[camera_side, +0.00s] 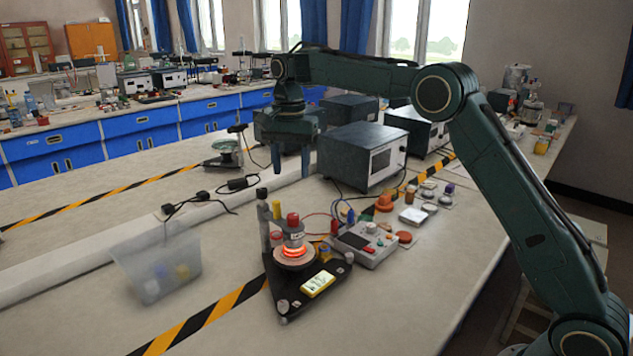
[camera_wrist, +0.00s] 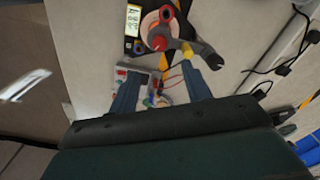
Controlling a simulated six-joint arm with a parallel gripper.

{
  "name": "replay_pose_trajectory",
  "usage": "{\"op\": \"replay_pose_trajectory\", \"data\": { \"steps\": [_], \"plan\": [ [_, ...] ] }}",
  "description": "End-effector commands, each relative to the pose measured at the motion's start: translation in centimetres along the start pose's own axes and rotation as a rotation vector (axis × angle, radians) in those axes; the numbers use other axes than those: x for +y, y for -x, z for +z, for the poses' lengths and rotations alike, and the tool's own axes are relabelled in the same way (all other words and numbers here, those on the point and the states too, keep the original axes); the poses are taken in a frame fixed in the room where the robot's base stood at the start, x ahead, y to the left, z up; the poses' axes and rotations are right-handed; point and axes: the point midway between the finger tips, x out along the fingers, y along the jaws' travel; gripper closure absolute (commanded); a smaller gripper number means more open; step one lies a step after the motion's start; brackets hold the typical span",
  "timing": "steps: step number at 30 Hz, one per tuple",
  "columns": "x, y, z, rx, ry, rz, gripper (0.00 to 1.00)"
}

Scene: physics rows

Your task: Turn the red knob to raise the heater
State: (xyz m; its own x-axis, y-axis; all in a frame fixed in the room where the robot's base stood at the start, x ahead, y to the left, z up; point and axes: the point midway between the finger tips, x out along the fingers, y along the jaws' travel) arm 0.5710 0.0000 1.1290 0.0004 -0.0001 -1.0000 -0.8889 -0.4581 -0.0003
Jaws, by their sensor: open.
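The heater is a round unit with a glowing orange ring (camera_side: 294,252) on a black triangular base (camera_side: 285,292), near the middle of the side view. A red knob (camera_side: 293,219) tops its grey body, and a smaller red knob (camera_side: 276,239) sits just left of it. The wrist view shows two red round parts at the heater, an upper one (camera_wrist: 167,13) and a lower one (camera_wrist: 158,43); I cannot tell which is which knob. My gripper (camera_side: 290,172) is open and empty, pointing down, above and behind the heater. Its spread fingers also show in the wrist view (camera_wrist: 163,73).
A control box (camera_side: 366,246) with coloured knobs and wires stands right of the heater. A clear bin (camera_side: 157,265) stands left. Dark instrument boxes (camera_side: 362,155) stand behind, and loose small parts (camera_side: 413,216) lie at the right.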

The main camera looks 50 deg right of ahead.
Motion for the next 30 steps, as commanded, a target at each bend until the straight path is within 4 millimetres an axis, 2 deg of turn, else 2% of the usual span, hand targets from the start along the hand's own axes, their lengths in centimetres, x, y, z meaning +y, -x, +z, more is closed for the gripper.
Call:
{"op": "replay_pose_trajectory", "data": {
  "steps": [21,30],
  "plan": [
    [0.1,-10.1,0.0,-0.001,0.0,0.002,0.51],
    [0.1,-12.2,0.0,0.0,0.0,0.001,0.51]
  ]
}}
